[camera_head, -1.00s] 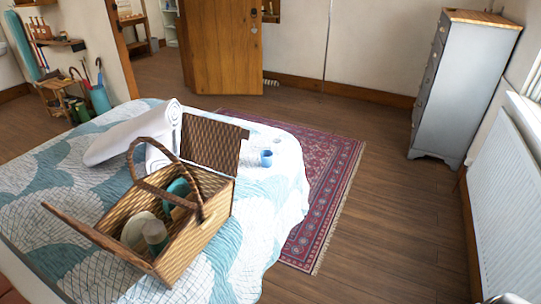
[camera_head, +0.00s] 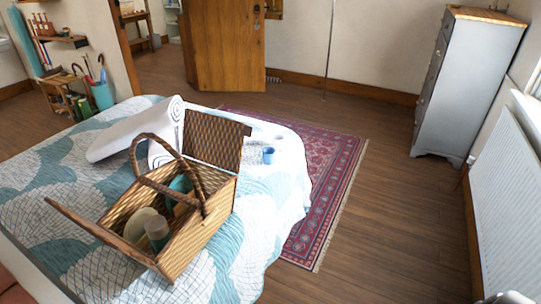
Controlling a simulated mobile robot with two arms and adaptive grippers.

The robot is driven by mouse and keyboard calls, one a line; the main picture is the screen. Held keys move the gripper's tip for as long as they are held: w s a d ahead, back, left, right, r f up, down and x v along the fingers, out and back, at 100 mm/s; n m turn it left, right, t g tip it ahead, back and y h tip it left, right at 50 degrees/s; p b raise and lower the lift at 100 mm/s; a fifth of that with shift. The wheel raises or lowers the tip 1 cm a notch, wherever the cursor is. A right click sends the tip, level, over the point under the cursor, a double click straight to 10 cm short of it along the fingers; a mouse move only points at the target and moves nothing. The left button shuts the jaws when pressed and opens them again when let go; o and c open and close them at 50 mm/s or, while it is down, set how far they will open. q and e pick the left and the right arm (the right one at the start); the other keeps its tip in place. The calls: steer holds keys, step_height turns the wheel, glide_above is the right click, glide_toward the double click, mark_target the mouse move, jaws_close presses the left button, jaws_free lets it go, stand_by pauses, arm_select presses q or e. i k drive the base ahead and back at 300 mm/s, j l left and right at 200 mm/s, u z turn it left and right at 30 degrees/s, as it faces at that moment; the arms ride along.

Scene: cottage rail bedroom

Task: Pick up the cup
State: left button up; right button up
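A small blue cup (camera_head: 268,156) stands on the far right part of the bed (camera_head: 240,262), close to the bed's edge. It is to the right of the open lid of a wicker picnic basket (camera_head: 195,240). The basket holds a teal item (camera_head: 180,187), a pale round item (camera_head: 140,224) and a grey-green cylinder (camera_head: 157,233). Neither of my grippers shows clearly in the head view.
Rolled white towels (camera_head: 135,132) lie behind the basket. A patterned red rug (camera_head: 325,185) lies beyond the bed. Wooden floor (camera_head: 400,220) is clear to the right, up to a grey chest of drawers (camera_head: 450,95) and a white radiator (camera_head: 505,200). A wooden door (camera_head: 222,50) stands open at the back.

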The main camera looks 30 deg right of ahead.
mark_target(268, 153)
steer(key=i+l, duration=0.15)
steer(key=l, duration=0.3)
steer(key=i+l, duration=0.1)
steer(key=l, duration=0.3)
steer(key=i+l, duration=0.15)
steer(key=l, duration=0.3)
steer(key=i+l, duration=0.1)
steer(key=l, duration=0.3)
steer(key=u, duration=0.05)
